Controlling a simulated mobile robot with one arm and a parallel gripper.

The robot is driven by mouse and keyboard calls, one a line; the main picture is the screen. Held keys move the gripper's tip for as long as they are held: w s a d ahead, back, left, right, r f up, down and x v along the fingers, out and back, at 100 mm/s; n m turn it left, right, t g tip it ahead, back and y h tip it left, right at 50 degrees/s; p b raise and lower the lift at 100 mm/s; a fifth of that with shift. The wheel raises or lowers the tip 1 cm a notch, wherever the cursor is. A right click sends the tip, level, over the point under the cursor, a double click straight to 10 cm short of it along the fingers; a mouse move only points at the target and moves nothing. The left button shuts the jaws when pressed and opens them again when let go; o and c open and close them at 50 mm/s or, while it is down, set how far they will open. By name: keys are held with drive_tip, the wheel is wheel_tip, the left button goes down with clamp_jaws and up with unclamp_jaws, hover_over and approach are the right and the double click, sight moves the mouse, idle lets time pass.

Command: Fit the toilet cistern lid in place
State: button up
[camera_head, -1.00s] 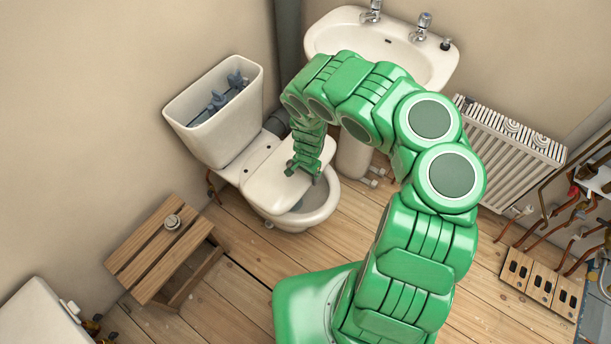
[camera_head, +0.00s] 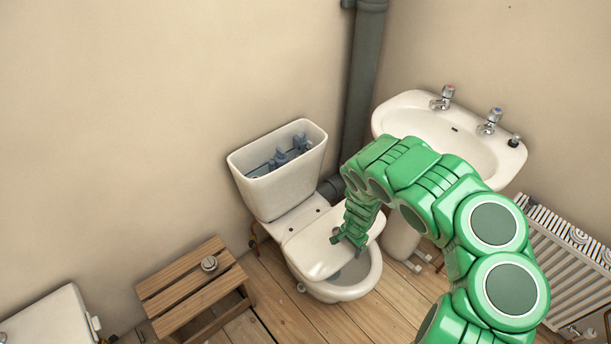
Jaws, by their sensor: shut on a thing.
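The white cistern (camera_head: 280,190) stands against the wall with its top open, and blue-grey fittings (camera_head: 290,154) show inside. A white slab, which looks like the cistern lid (camera_head: 312,250), is over the back part of the toilet bowl (camera_head: 355,290).
A wooden step stool (camera_head: 185,295) with a small round metallic piece (camera_head: 209,263) on top stands left of the toilet. The basin (camera_head: 440,135) is at the right, with a radiator (camera_head: 565,245) beyond. A dark soil pipe (camera_head: 362,90) runs up behind the toilet.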

drive_tip(key=shift+w, duration=0.1)
